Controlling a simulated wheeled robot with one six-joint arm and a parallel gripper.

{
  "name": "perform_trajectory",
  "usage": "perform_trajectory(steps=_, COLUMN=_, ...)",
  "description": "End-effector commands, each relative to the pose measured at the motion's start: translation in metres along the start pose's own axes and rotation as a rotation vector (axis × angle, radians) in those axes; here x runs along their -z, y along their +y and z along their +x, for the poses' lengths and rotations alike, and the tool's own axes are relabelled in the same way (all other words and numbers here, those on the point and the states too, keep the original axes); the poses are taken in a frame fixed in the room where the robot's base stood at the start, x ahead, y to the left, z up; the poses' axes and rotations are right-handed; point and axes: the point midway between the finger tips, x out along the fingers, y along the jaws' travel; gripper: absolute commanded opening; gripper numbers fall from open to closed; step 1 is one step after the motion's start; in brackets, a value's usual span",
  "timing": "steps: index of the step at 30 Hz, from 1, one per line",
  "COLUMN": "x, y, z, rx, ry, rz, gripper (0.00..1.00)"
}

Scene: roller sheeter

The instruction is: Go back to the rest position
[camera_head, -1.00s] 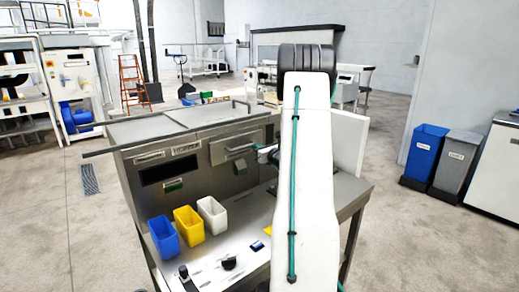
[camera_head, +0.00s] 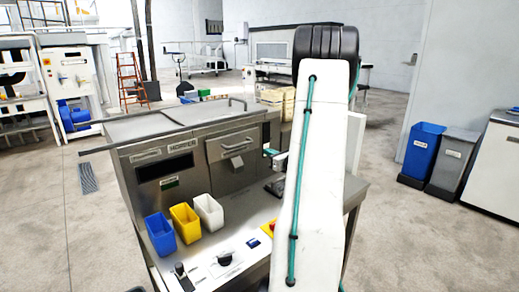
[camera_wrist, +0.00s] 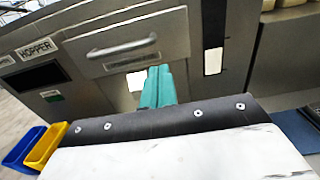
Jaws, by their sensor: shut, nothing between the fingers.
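My gripper shows in the wrist view as two teal fingers (camera_wrist: 158,88) pressed together with nothing between them. It points toward the steel front of the machine (camera_wrist: 205,30), below a drawer handle (camera_wrist: 122,48). In the head view my gripper (camera_head: 268,153) is a small teal tip left of my white arm, in front of the machine (camera_head: 225,150) and apart from the bins. My arm hides the right part of the machine and its table.
Blue (camera_head: 161,234), yellow (camera_head: 186,223) and white (camera_head: 209,212) bins stand on the steel table. Knobs (camera_head: 225,258) lie near its front edge. A blue waste bin (camera_head: 423,148) and a grey one (camera_head: 455,158) stand at right. The floor between is clear.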

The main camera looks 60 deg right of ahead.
Motion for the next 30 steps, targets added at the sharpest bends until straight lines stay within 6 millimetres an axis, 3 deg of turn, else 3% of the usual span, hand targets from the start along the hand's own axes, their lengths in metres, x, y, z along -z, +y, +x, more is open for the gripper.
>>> perform_trajectory(steps=6, x=0.0, y=-0.001, z=-0.029, rx=0.002, ry=0.001, rz=0.001, gripper=0.0)
perform_trajectory(steps=18, x=0.001, y=0.003, z=-0.034, rx=-0.007, ry=0.004, rz=-0.019, gripper=0.0)
perform_trajectory(steps=20, x=0.006, y=0.011, z=-0.034, rx=-0.044, ry=0.023, rz=-0.046, gripper=0.0)
perform_trajectory(steps=23, x=0.021, y=0.038, z=-0.041, rx=-0.159, ry=0.079, rz=-0.101, gripper=0.0)
perform_trajectory(steps=25, x=0.023, y=0.068, z=-0.049, rx=-0.281, ry=0.118, rz=-0.173, gripper=0.0)
perform_trajectory(steps=30, x=0.008, y=0.182, z=-0.066, rx=-0.7, ry=0.181, rz=-0.431, gripper=0.0)
